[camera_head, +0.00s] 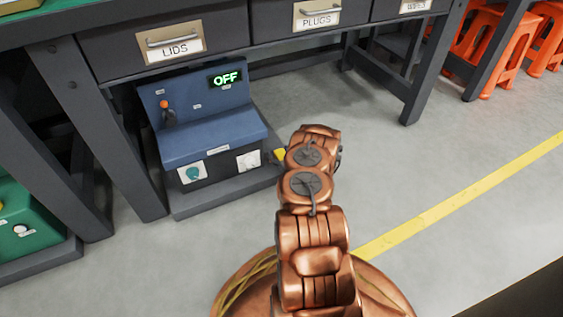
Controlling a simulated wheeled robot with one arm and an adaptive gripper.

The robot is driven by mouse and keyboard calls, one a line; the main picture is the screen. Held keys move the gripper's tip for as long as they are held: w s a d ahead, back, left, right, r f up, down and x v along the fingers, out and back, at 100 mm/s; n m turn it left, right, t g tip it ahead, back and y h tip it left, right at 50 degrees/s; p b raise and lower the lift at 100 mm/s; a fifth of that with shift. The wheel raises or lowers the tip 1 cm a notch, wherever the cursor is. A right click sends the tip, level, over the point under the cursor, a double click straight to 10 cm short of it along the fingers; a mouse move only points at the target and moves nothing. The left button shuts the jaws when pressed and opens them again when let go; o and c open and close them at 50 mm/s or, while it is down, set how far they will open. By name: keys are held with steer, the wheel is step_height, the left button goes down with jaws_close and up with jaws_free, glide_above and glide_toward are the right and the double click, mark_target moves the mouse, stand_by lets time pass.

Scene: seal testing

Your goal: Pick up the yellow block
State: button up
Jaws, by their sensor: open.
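A small piece of the yellow block (280,154) shows just left of my copper arm, beside the right side of the blue machine. Its rest is hidden behind the arm, so I cannot tell its full shape or exactly what it rests on. My arm reaches forward from the bottom of the view. My gripper is hidden behind the arm's own links, and I cannot see how far it is from the block.
The blue machine (215,140), with a green OFF display (226,78), stands on a grey base plate (225,199) under a workbench with drawers (105,52). A green machine (30,230) is at left. Orange stools (500,45) stand back right. Floor (430,165) at right is clear.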

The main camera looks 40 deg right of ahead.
steer(key=c, duration=1.3)
steer(key=shift+r, duration=0.1)
steer(key=shift+c, duration=0.2)
